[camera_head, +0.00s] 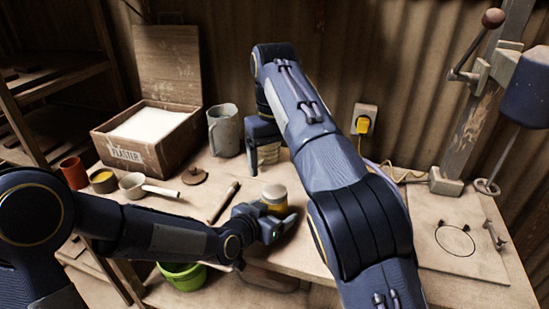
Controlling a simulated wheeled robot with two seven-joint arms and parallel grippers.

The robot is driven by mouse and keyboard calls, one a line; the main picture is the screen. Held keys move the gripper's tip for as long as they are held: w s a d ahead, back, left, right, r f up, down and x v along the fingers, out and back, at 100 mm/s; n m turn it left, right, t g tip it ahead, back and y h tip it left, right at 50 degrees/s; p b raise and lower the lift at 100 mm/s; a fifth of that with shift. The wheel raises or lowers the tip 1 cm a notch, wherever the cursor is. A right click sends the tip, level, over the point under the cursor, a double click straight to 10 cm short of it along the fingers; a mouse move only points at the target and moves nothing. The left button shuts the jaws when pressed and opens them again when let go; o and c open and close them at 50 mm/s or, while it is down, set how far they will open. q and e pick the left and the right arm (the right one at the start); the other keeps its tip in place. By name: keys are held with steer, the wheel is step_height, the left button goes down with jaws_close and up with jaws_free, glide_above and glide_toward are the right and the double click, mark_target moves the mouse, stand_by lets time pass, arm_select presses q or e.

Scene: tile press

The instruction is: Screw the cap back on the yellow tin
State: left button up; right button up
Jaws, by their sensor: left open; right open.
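The yellow tin (272,205) stands upright on the bench near the middle, with a pale, rounded top (273,191). I cannot tell whether that top is a seated cap. My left gripper (270,217) is low at the bench, open, with its fingers on either side of the tin; contact is not clear. My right gripper (264,138) is further back, pointing down, open, and partly hidden by its own arm.
A wooden plaster box (150,158), a grey jug (223,130), a white ladle (133,186), a brown lid (195,176) and a brush (224,202) lie to the left. A press (445,183) stands at right. A green bucket (182,277) sits below the bench.

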arm_select(q)
steer(key=shift+s, duration=0.1)
steer(key=v, duration=0.7)
steer(key=shift+s+a+r, duration=0.1)
steer(key=shift+s+a, duration=0.15)
